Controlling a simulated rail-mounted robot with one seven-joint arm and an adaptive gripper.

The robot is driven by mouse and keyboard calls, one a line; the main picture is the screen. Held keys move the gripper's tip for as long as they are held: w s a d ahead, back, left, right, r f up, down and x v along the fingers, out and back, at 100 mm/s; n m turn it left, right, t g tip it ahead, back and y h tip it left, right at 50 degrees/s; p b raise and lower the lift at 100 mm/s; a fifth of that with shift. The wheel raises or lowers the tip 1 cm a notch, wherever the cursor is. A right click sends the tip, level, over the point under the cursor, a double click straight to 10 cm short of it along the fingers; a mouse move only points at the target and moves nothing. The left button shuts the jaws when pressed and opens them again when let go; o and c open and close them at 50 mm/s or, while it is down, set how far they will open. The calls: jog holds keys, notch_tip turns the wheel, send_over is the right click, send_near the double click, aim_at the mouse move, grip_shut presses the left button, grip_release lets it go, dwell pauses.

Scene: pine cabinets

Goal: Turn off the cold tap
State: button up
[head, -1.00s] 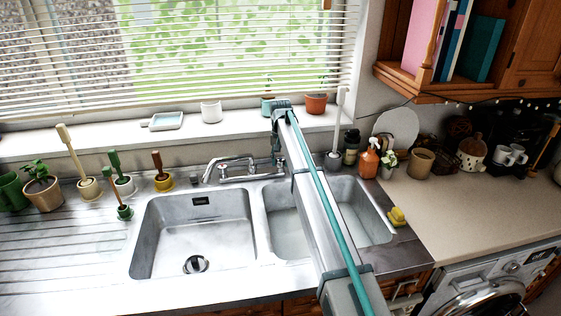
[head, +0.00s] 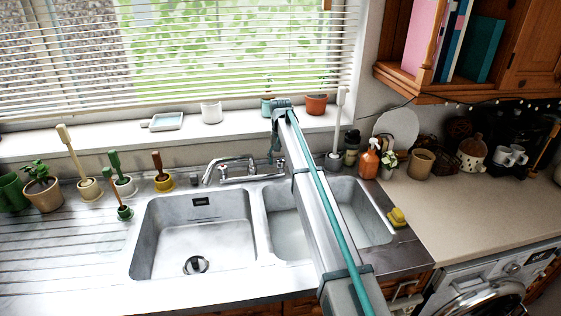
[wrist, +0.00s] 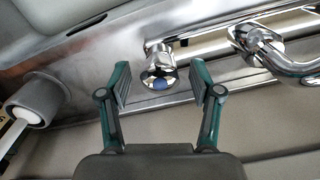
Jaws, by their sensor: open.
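The cold tap (wrist: 158,77) is a chrome knob with a blue cap at one end of the chrome mixer bar (wrist: 210,45). In the wrist view it shows between the two fingertips of my gripper (wrist: 160,82). The fingers are open, one on either side of the knob, with a visible gap to each. I cannot tell how far the fingertips reach along it. In the head view the mixer (head: 235,170) stands behind the sink, and my gripper (head: 274,155) is at its right end. My arm and gripper hide the cold tap there.
The curved spout (wrist: 290,62) is beside the knob in the wrist view. A grey brush holder (wrist: 40,97) stands on the other side. The window sill (head: 230,133) with pots is close behind. A soap bottle (head: 369,160) and sponge (head: 397,217) are to the right.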

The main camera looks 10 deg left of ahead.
aim_at(281, 160)
notch_tip(281, 160, up, 12)
jog(key=shift+f, duration=0.2)
dwell(0.4)
